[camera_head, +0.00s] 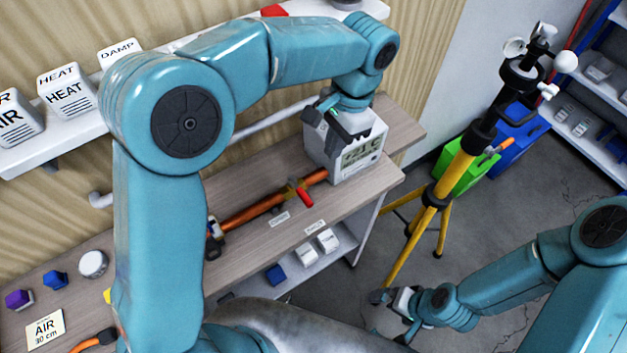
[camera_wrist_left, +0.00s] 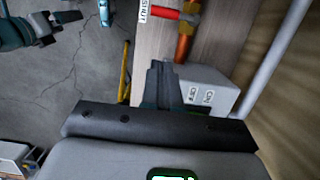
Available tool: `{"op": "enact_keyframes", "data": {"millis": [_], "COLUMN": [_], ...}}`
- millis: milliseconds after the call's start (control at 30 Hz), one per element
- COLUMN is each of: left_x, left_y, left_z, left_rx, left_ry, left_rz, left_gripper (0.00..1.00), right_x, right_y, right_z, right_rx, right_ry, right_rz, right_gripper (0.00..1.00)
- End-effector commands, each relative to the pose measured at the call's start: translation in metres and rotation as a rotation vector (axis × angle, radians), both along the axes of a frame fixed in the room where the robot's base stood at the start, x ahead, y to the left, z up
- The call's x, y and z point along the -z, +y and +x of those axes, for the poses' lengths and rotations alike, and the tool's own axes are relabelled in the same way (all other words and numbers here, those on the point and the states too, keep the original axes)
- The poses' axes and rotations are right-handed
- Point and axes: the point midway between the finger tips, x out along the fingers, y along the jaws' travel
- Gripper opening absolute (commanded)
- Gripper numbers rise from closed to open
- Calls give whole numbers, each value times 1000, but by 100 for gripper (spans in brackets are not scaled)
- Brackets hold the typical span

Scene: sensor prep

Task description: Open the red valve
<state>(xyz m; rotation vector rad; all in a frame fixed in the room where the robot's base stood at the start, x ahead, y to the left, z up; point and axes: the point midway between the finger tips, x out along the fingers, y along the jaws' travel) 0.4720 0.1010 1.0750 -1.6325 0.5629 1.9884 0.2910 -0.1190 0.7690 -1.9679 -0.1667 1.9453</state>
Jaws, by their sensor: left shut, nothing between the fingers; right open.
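The red valve handle (camera_head: 305,198) sits on a brass body (camera_head: 292,186) on a copper pipe (camera_head: 250,212) along the bench. It also shows at the top of the left wrist view (camera_wrist_left: 163,13), lying crosswise to the pipe, its end beside a label reading SHUT (camera_wrist_left: 143,14). My left gripper (camera_head: 338,112) is above the grey box at the pipe's right end, apart from the handle. Its closed, empty fingers show in the left wrist view (camera_wrist_left: 163,82). My right gripper (camera_head: 392,308) is open over the floor at lower right, far from the valve.
The grey box (camera_head: 362,158) with a display stands at the bench's right end. White boxes (camera_head: 68,92) line the wall shelf. A yellow tripod (camera_head: 455,165) stands right of the bench, before green (camera_head: 470,168) and blue bins (camera_head: 520,140). Bench space around the handle is mostly clear.

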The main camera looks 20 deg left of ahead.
Motion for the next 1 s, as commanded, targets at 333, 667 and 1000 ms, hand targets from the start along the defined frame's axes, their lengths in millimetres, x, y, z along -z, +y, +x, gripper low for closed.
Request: {"op": "enact_keyframes", "data": {"millis": [333, 667, 1000], "left_x": [73, 98, 101], "left_y": [10, 28, 30], "left_z": [-9, -33, -35], "left_rx": [-2, -1, 0], "left_ry": [6, 2, 0], "left_rz": [2, -1, -1], "left_gripper": [0, 0, 0], "right_x": [-8, -17, -17], "right_y": [0, 0, 0], "right_z": [0, 0, 0], "right_rx": [0, 0, 0], "right_ry": [0, 0, 0], "right_rz": [0, 0, 0], "right_gripper": [100, 100, 100]}}
